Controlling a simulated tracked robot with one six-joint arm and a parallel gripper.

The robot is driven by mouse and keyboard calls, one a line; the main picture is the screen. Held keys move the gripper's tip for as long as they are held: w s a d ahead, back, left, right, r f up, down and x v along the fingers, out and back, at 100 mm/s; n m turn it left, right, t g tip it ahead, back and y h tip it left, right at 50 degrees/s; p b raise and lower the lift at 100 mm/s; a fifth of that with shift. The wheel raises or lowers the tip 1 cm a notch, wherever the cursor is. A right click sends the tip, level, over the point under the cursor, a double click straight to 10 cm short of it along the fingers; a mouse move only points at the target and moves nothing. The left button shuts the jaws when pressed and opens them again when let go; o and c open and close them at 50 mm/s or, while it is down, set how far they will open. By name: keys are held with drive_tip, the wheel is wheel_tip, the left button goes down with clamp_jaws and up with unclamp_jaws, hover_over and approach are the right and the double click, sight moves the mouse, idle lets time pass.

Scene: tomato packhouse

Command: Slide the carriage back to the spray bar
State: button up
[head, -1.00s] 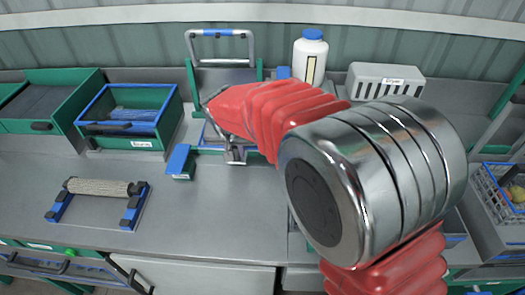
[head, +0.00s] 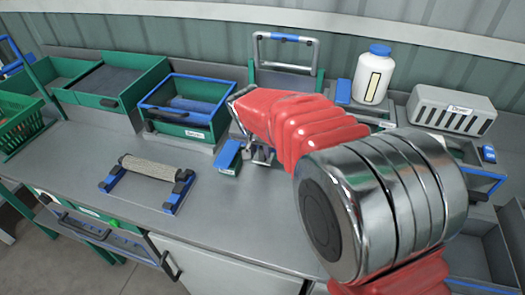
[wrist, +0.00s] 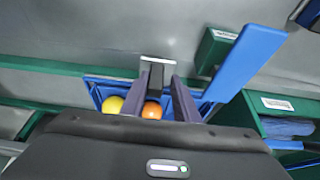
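A pale upright frame with a blue grip on top (head: 285,38) stands between green posts at the back of the counter; I cannot tell whether it is the spray bar. My gripper (head: 262,153) is low over the counter in front of it, right of a small blue-topped green block (head: 228,155). In the wrist view my gripper's two fingers (wrist: 160,88) reach to a small silver piece (wrist: 157,61) above a blue-edged tray (wrist: 98,82) with a yellow and an orange fruit. Whether they grip that piece is unclear. Which part is the carriage is not clear; my arm hides much of this area.
A green bin with a blue rim (head: 190,128) stands left of my gripper. A roller on a blue stand (head: 150,168) lies at front left. A white bottle (head: 373,75) and a grey slotted box (head: 452,108) stand at back right. The front middle counter is bare.

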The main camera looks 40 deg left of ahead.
drive_tip(key=shift+o, duration=1.1)
drive_tip(key=shift+d, duration=0.1)
drive_tip(key=v, duration=1.3)
drive_tip(key=shift+r, duration=0.3)
drive_tip(key=shift+s, duration=0.1)
